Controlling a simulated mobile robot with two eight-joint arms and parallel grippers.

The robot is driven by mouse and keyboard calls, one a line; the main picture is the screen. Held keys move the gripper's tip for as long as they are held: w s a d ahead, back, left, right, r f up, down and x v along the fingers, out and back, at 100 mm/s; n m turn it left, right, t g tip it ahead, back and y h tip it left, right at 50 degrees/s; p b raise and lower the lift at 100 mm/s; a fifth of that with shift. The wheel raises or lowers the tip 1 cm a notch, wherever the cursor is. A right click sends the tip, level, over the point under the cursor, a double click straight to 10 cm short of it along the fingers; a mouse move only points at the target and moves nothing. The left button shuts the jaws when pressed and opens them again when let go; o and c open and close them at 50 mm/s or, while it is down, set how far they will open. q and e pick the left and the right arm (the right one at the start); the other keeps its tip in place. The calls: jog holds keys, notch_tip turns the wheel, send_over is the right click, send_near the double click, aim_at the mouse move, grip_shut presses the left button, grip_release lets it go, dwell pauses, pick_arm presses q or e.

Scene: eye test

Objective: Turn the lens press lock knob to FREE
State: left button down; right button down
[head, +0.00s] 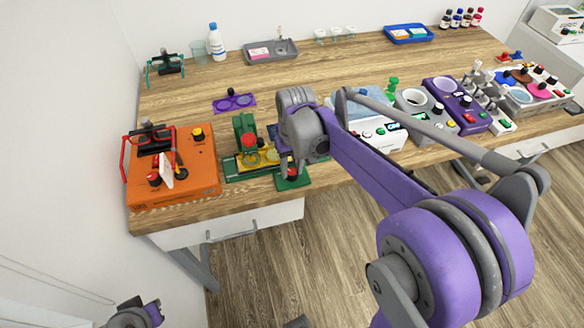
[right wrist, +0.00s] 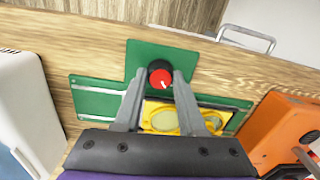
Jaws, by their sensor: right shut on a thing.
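The lens press (head: 243,128) is a green device with a red top, near the table's front edge. Its lock knob (right wrist: 161,77) is red and black with a white pointer mark and sits on a green plate (right wrist: 143,54); it also shows in the head view (head: 291,173). In the right wrist view the mark points down and slightly right; no label is readable. My right gripper (right wrist: 160,76) is shut on the knob, one finger on each side. Yellow lens holder (right wrist: 163,121) lies partly behind the fingers.
An orange device (head: 190,165) with a red frame stands left of the press. A white device (head: 370,130) stands to the right. A purple glasses-shaped tray (head: 234,103) lies behind. Bare wood (head: 215,75) is free further back.

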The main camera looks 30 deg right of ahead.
aim_at(293, 172)
jog(key=shift+n, duration=0.5)
jog(key=c, duration=0.8)
grip_release()
jog(key=shift+o, duration=0.2)
jog(key=shift+r, duration=0.1)
notch_tip(293, 172, up, 11)
jog(key=shift+d+p, duration=0.2)
jog(key=shift+p, duration=0.15)
jog(key=shift+f, duration=0.2)
jog(key=s+a+f+t, duration=0.2)
jog(key=s+a+f, duration=0.1)
jog(key=s+f, duration=0.2)
jog(key=s+a+f+t, duration=0.3)
jog(key=s+a+f, duration=0.1)
jog(key=s, duration=0.6)
jog(key=shift+s+a+f+n, duration=0.15)
jog(key=shift+s+f+n, duration=0.15)
jog(key=shift+f, duration=0.6)
